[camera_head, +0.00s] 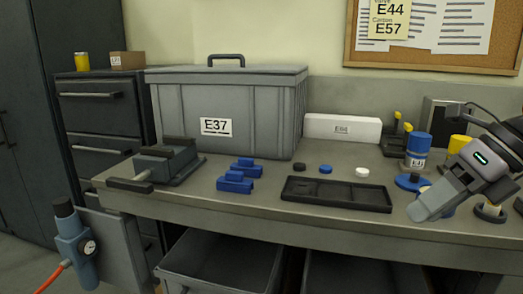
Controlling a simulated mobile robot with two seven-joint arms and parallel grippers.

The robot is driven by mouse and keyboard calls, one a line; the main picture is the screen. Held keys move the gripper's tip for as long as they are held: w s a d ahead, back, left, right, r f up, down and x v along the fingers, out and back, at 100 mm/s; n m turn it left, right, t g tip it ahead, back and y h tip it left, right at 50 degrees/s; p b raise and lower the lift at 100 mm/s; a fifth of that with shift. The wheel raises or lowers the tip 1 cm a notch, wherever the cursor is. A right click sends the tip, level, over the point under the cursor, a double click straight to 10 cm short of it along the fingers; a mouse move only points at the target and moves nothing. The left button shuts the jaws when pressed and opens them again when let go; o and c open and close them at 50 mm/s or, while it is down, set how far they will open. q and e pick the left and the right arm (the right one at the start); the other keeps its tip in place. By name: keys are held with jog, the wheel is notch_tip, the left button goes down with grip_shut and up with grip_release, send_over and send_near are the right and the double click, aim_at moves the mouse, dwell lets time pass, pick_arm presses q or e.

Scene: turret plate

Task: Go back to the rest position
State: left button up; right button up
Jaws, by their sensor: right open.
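My right gripper (433,201) comes in from the right edge and hangs over the right part of the workbench (240,207), in front of several round parts. Its jaws are open and nothing shows between them. It partly hides a blue round part (411,182) and others behind it. My left gripper is not in view.
A black tray (335,197) lies near the bench's front edge, with blue blocks (237,177) to its left. A vise (163,162) stands at the left end. A grey bin labelled E37 (265,110) and a white box (342,128) stand behind. Blue and yellow containers (418,146) crowd the right.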

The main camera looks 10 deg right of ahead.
jog(key=w+a+f+m+t+y+p, duration=0.1)
jog(key=w+f+m+t+p, duration=0.15)
jog(key=f+m+t, duration=0.7)
jog(key=w+a+f+m+t+y+p, duration=0.1)
jog(key=w+f+m+t+p, duration=0.2)
jog(key=f+m, duration=0.75)
jog(key=s+a+f+m+g+h+p, duration=0.4)
jog(key=s+a+f+m, duration=0.7)
jog(key=m, duration=0.5)
notch_tip(320, 180, down, 3)
jog(key=shift+s+a+f+g+h, duration=0.2)
jog(key=shift+s+g+h, duration=0.5)
jog(key=shift+s+g, duration=0.5)
